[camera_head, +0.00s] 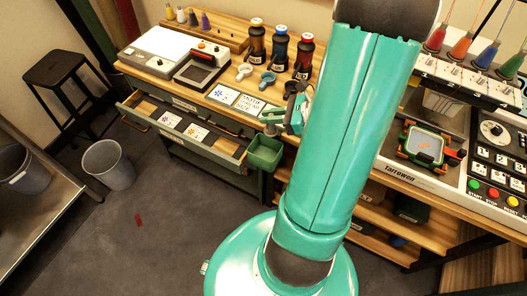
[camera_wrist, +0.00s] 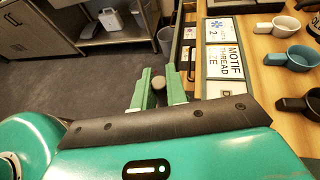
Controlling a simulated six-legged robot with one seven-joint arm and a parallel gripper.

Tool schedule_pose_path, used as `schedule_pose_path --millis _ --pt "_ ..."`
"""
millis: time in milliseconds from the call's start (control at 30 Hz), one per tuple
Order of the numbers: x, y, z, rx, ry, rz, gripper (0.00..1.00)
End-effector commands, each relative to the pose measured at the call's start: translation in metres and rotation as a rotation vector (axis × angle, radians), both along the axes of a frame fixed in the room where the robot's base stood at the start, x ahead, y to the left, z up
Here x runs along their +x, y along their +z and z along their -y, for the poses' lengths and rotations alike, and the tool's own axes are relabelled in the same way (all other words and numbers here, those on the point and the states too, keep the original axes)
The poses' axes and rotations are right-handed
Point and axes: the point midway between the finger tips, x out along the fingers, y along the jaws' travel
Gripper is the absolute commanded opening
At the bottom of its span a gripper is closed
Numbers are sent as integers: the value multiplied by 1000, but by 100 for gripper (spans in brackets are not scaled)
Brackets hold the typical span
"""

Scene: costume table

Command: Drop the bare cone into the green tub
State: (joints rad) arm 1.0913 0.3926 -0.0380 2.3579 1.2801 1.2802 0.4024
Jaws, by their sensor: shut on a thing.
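The green tub (camera_head: 265,155) hangs at the front of the wooden worktable, near the right end of the open drawer. My gripper (camera_head: 284,117) is above the tub and slightly to its right, near the table's front edge. It is shut on a small pale grey thing, which looks like the bare cone (camera_head: 272,116). In the wrist view, the cone's grey round end (camera_wrist: 159,84) shows between the two green fingers of my gripper (camera_wrist: 160,90). I cannot make out the tub for certain in the wrist view.
The open drawer (camera_head: 180,128) holds cards. Motif and thread cards (camera_head: 237,100), scoops (camera_head: 267,78) and dark bottles (camera_head: 280,48) stand on the worktable. A grey bin (camera_head: 108,165) stands on the floor at left. A machine (camera_head: 425,150) is at right.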

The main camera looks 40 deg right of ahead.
Motion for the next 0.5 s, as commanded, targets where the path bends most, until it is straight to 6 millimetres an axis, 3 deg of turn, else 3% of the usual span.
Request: schedule_pose_path --millis 200,500 --pt "0 -17 0 1 2 0 0" --pt "1 -18 0 -1 4 0 0"
